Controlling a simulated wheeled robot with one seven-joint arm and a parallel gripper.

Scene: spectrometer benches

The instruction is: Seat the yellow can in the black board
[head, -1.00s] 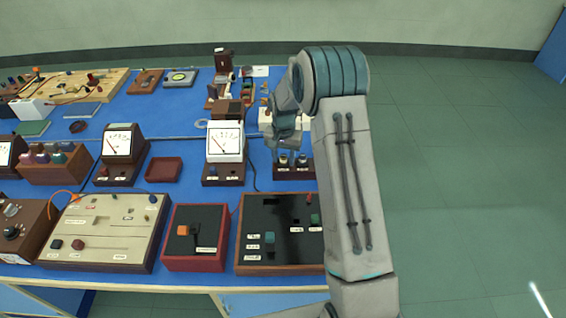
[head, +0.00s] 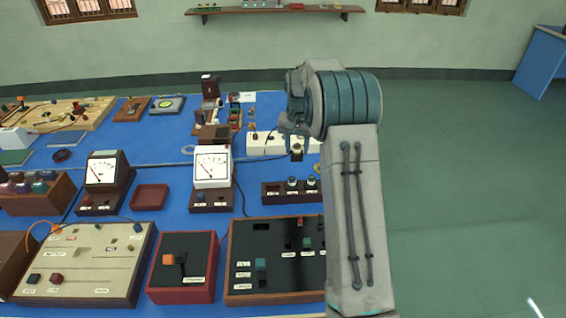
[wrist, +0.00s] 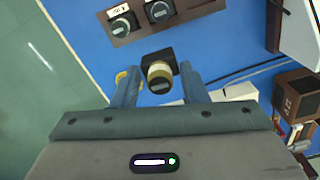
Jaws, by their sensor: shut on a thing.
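My gripper (wrist: 158,84) is shut on a small can (wrist: 160,72) with a yellowish body and a dark end, which I take for the yellow can. A black block shows right behind it in the wrist view; I cannot tell whether it is part of it. In the head view my gripper (head: 296,134) is beyond the small brown rack, with a dark piece under it. The black board (head: 285,284), brown-framed, lies at the near edge of the bench, partly behind my arm. It has dark openings and teal, green and red pieces.
A yellow ring-like thing (wrist: 122,78) is beside my left finger. A white meter (head: 211,168) and a red-framed box (head: 183,290) stand left. Floor is open on the right.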

